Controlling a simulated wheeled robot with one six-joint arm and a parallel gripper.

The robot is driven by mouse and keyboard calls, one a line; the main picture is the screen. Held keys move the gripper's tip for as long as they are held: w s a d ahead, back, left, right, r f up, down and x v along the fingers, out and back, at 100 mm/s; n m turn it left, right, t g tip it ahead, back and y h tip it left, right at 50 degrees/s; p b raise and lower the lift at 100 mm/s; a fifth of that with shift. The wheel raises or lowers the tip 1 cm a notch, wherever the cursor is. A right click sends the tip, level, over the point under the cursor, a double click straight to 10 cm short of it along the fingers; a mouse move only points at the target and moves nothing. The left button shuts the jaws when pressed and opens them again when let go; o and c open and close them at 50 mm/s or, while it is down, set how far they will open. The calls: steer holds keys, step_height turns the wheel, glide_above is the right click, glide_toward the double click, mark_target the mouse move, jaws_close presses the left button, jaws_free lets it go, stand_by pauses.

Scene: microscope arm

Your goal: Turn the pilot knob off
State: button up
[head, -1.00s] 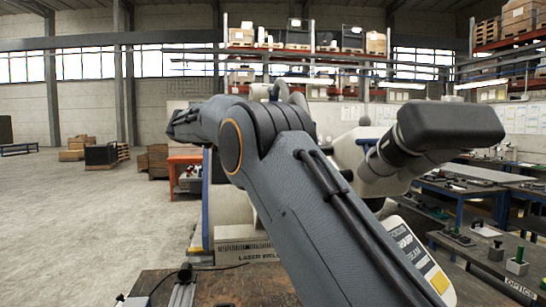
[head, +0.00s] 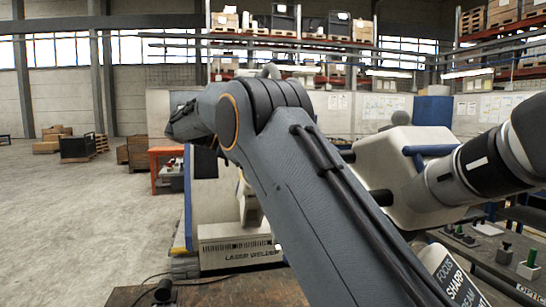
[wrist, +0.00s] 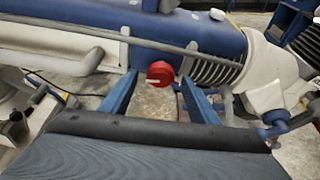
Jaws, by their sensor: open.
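In the wrist view a round red knob (wrist: 159,73) with a pale mark on its face sits against the blue and white machine. The mark lies roughly level across the face. I see no label, so I cannot confirm from the frames that it is the pilot knob. My gripper (wrist: 157,82) is open, with one blue finger on each side below the knob. The knob appears centred between the fingertips; I cannot tell whether it is within them or just beyond. In the head view my grey arm hides the gripper and the knob.
The wrist view shows a blue tube (wrist: 195,32), ribbed bellows (wrist: 212,70) and a thin bar close above the knob. In the head view, a white machine with a black-and-white cylinder (head: 485,165) stands close right of my arm. Open floor (head: 60,220) lies left.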

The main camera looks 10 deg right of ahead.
steer(key=shift+p+x, duration=0.4)
steer(key=shift+x, duration=1.05)
steer(key=shift+c, duration=0.3)
steer(key=c, duration=1)
steer(key=shift+o, duration=0.2)
